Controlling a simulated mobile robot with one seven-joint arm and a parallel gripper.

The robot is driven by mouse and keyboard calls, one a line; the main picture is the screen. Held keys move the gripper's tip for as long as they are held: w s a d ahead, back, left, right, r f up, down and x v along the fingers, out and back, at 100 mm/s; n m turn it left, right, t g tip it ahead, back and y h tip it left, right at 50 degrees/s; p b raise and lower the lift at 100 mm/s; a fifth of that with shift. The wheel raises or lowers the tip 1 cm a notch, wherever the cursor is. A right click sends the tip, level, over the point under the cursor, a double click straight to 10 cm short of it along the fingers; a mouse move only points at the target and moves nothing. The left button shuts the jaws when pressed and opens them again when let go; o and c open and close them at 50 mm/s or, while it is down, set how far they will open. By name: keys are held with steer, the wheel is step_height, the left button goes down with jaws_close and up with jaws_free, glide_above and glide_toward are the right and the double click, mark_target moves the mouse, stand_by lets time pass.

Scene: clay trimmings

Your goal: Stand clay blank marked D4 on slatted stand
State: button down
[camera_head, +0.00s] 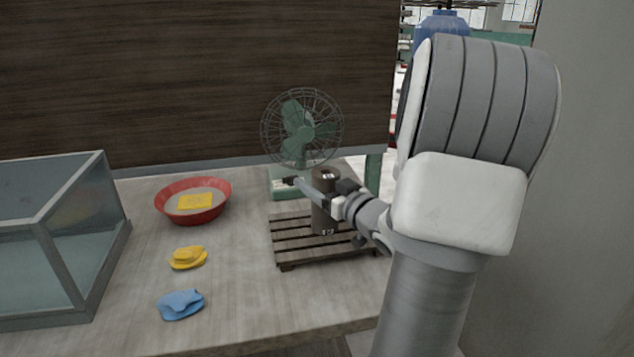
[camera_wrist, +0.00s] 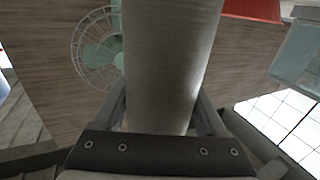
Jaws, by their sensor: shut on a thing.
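A brown-grey clay cylinder (camera_head: 324,215) is upright over the slatted stand (camera_head: 292,246), with small marked labels on its top and low on its side. The marks are too small to read surely. My gripper (camera_head: 318,190) reaches in from the right and is shut on the upper part of this clay blank. In the wrist view the blank (camera_wrist: 172,65) fills the space between the fingers (camera_wrist: 165,112). Its foot is at the slats in the head view; I cannot tell whether it touches them or hangs just above.
A green fan (camera_head: 300,130) stands close behind the slatted stand. A red bowl (camera_head: 193,214) with a yellow item, a yellow cloth (camera_head: 187,261) and a blue cloth (camera_head: 181,304) lie left. A glass tank (camera_head: 97,262) is at far left. The table front is clear.

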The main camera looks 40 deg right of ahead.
jaws_free()
steer(key=shift+r, duration=0.2)
steer(key=s+a+p, duration=0.1)
steer(key=s+p, duration=0.1)
steer(key=s, duration=1)
steer(key=shift+a, duration=0.2)
steer(key=shift+w+f, duration=0.15)
